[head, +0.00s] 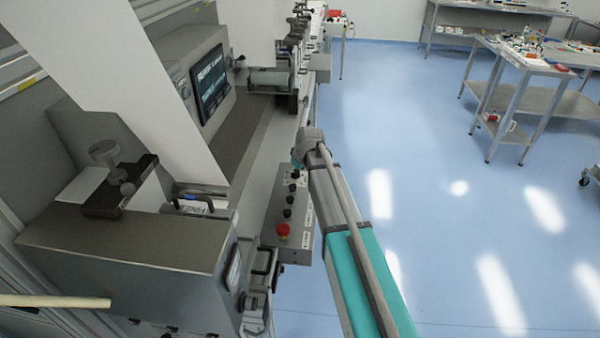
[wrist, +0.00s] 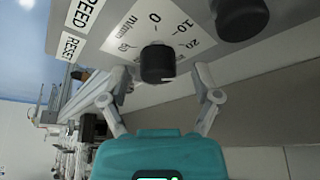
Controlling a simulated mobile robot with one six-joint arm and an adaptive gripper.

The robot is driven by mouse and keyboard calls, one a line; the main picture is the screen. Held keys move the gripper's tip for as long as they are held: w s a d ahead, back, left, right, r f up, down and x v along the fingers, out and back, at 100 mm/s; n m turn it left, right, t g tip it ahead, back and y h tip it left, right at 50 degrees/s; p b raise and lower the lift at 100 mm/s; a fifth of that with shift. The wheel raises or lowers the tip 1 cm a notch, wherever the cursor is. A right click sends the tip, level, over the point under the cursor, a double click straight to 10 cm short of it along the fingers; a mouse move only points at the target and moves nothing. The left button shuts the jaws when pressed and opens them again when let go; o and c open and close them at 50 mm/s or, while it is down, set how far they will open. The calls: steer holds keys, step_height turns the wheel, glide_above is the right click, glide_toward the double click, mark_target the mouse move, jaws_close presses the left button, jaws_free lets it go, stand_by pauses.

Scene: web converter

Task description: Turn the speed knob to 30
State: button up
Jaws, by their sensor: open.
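The speed knob (wrist: 157,64) is a short black cylinder in the middle of the wrist view. It stands on a white dial plate (wrist: 130,22) with 0, 10 and 20 legible, "m/min" and a blurred number at the left. A SPEED label (wrist: 88,8) is beside the dial. My gripper (wrist: 160,82) is open, with one finger on each side of the knob and visible gaps to it. I cannot tell clearly where the knob points. In the head view, only a teal bit of my gripper (head: 297,163) shows past my arm, over the control panel; the speed knob cannot be made out there.
The grey control panel (head: 303,243) carries a red stop button (head: 282,230) and several black knobs. Another black knob (wrist: 240,14) is close to my right finger's side. A RESET label (wrist: 70,46) is at the left. Machine housing stands left; open blue floor lies right.

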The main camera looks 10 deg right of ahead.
steer(key=c, duration=1.1)
steer(key=shift+d, duration=0.45)
steer(key=shift+a+r, duration=0.1)
steer(key=shift+a, duration=0.2)
jaws_close()
steer(key=shift+a, duration=0.25)
steer(key=o, duration=1.1)
jaws_free()
steer(key=shift+w+a, duration=0.1)
steer(key=shift+c, duration=0.2)
steer(key=shift+o, duration=0.2)
